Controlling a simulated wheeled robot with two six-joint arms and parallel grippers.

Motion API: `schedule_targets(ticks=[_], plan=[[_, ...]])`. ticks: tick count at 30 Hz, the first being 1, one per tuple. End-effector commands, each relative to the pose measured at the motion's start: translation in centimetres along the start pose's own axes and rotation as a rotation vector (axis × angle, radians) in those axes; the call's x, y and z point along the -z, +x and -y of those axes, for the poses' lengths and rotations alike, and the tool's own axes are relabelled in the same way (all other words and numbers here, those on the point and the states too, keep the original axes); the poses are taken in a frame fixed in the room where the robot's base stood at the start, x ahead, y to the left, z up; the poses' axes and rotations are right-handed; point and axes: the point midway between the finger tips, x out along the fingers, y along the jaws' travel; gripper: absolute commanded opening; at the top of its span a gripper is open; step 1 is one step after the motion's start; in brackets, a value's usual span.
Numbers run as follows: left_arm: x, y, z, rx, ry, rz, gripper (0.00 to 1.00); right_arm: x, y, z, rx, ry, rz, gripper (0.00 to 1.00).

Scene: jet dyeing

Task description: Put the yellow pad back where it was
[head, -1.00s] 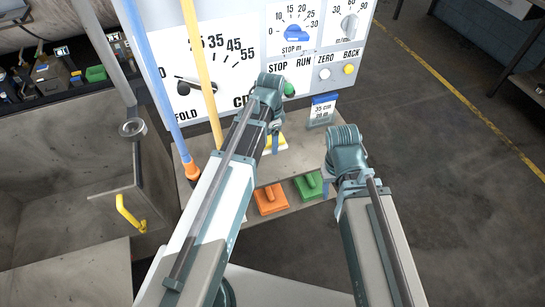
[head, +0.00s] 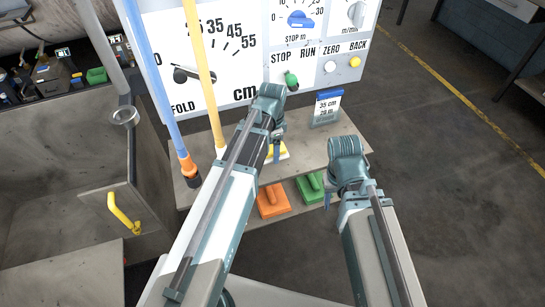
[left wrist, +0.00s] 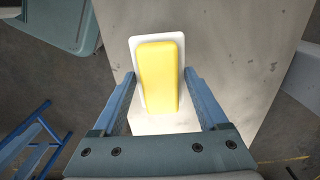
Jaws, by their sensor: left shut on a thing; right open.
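The yellow pad (head: 284,151), a yellow block on a white base, is at the shelf below the control panel, partly hidden by my left arm in the head view. My left gripper (head: 277,153) is shut on it. In the left wrist view the yellow pad (left wrist: 160,75) lies between the two fingers (left wrist: 162,100), its white base showing around it over the pale shelf top. I cannot tell whether the base touches the shelf. My right gripper (head: 329,199) is open and empty, just right of the green pad.
An orange pad (head: 272,201) and a green pad (head: 311,187) stand at the shelf's front (head: 240,190). A 35 cm sign (head: 327,107) stands behind on the right. A blue pole (head: 157,80) and a yellow pole (head: 201,75) rise at the left. The floor to the right is clear.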

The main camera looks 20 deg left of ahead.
Motion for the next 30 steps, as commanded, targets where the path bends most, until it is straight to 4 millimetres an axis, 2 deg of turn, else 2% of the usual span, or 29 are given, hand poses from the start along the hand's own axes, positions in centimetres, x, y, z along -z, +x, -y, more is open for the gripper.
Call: schedule_targets(ticks=[1,6,19,20,21,24,30], plan=[[0.0,1.2,0.0,0.0,0.0,0.0,0.24,0.1,1.1,0.1,0.0,0.0,0.0,0.5],[0.0,3.1,0.0,0.0,0.0,0.0,0.24,0.2,3.1,0.3,0.0,0.0,0.0,0.5],[0.0,3.4,0.0,0.0,0.0,0.0,0.24,0.2,3.4,0.3,0.0,0.0,0.0,0.5],[0.0,3.4,0.0,0.0,0.0,0.0,0.78,0.2,3.4,0.3,0.0,0.0,0.0,0.5],[0.0,3.3,0.0,0.0,0.0,0.0,0.85,0.2,3.3,0.3,0.0,0.0,0.0,0.5],[0.0,3.3,0.0,0.0,0.0,0.0,1.0,0.2,3.3,0.3,0.0,0.0,0.0,0.5],[0.0,3.3,0.0,0.0,0.0,0.0,1.0,0.2,3.3,0.3,0.0,0.0,0.0,0.5]])
